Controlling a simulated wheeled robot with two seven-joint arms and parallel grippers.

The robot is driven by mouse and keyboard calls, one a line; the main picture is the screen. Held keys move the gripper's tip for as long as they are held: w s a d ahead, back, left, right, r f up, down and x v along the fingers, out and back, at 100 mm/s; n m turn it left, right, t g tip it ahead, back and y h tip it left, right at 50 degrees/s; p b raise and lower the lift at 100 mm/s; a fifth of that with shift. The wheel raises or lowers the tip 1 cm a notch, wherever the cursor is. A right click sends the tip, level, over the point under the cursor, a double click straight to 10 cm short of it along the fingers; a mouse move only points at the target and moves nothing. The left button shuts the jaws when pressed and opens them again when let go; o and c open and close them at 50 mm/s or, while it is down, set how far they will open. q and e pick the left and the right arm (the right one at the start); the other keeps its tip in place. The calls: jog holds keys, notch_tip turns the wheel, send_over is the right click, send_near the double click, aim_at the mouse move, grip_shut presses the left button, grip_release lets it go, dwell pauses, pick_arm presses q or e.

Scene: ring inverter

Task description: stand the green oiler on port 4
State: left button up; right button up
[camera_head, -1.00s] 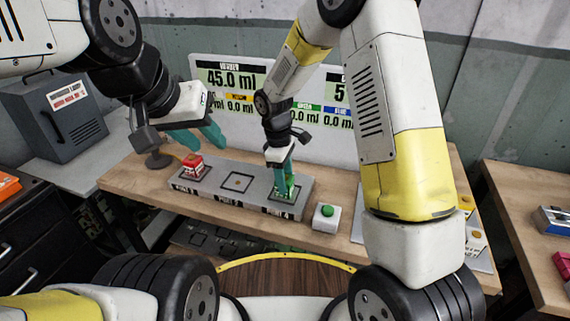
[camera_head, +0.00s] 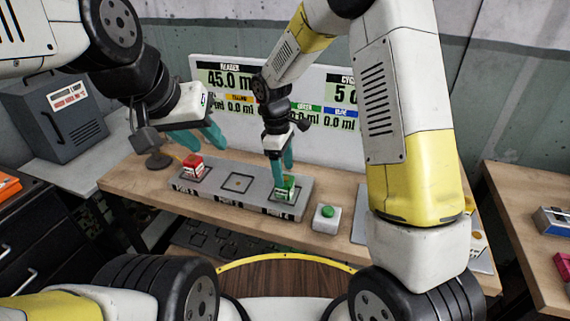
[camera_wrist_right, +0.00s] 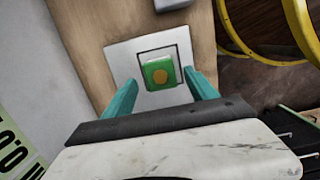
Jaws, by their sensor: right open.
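The green oiler (camera_head: 285,187) stands upright on the rightmost marked square of the grey port block (camera_head: 236,201); the label below that square is too small to read surely. In the right wrist view the green oiler (camera_wrist_right: 160,72) lies inside the dark square outline, its orange round top facing the camera. My right gripper (camera_head: 281,167) is just above it, pointing down. My left gripper (camera_head: 210,146) is open and empty, above and near the red oiler (camera_head: 193,166).
The red oiler stands on the block's left square; the middle square (camera_head: 238,183) is empty. A white box with a green button (camera_head: 326,217) is right of the block. A display panel (camera_head: 235,110) stands behind. A grey machine (camera_head: 55,115) is at far left.

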notch_tip(320, 180, up, 8)
jog(key=f, duration=0.1)
jog(key=s+d+r+m+t+y, duration=0.2)
jog(key=s+d+r+m, duration=0.5)
jog(key=r, duration=0.5)
jog(key=s+d+r+m+t+y, duration=0.1)
jog(key=s+d+r+m+t, duration=0.2)
jog(key=s, duration=0.9)
jog(key=d+m+t, duration=0.1)
jog(key=d+m, duration=0.2)
jog(key=d, duration=0.1)
jog(key=shift+s+d+m+t+y, duration=0.3)
jog(key=shift+s+m, duration=0.1)
